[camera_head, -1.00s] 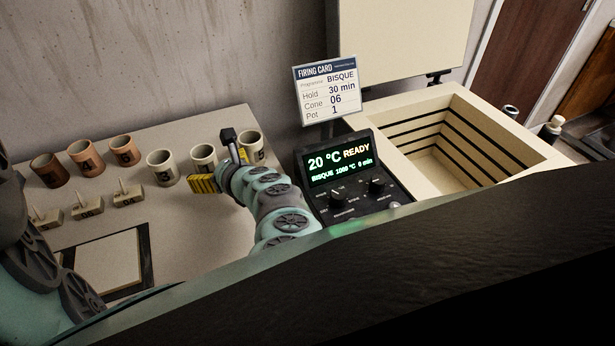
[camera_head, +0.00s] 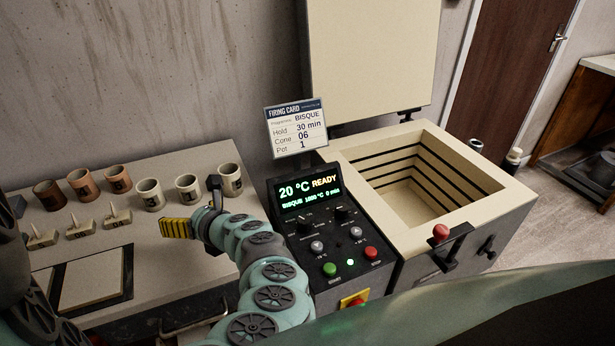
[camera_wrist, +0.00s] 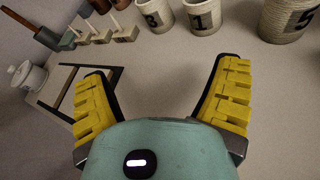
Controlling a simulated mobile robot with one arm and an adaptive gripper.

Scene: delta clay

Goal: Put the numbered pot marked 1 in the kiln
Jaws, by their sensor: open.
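The pot marked 1 (camera_wrist: 203,17) is a pale cream cup in the wrist view, between the cream pots marked 3 (camera_wrist: 156,14) and 5 (camera_wrist: 290,18). In the head view it is the middle cream pot (camera_head: 186,189), upright on the table. My gripper (camera_head: 195,208) is open and empty on the near side of that pot, apart from it. Its yellow-padded fingers spread wide in the wrist view (camera_wrist: 165,75), with bare tabletop between them. The kiln (camera_head: 477,211) stands open at the right, its lid (camera_head: 370,55) raised; the visible part of its chamber is empty.
Several brown pots (camera_head: 82,184) stand left of the cream ones, with small cone stands (camera_head: 79,228) before them. A dark-framed board (camera_head: 92,275) lies nearer. The control panel (camera_head: 325,235) and firing card (camera_head: 296,128), reading pot 1, stand between table and kiln.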

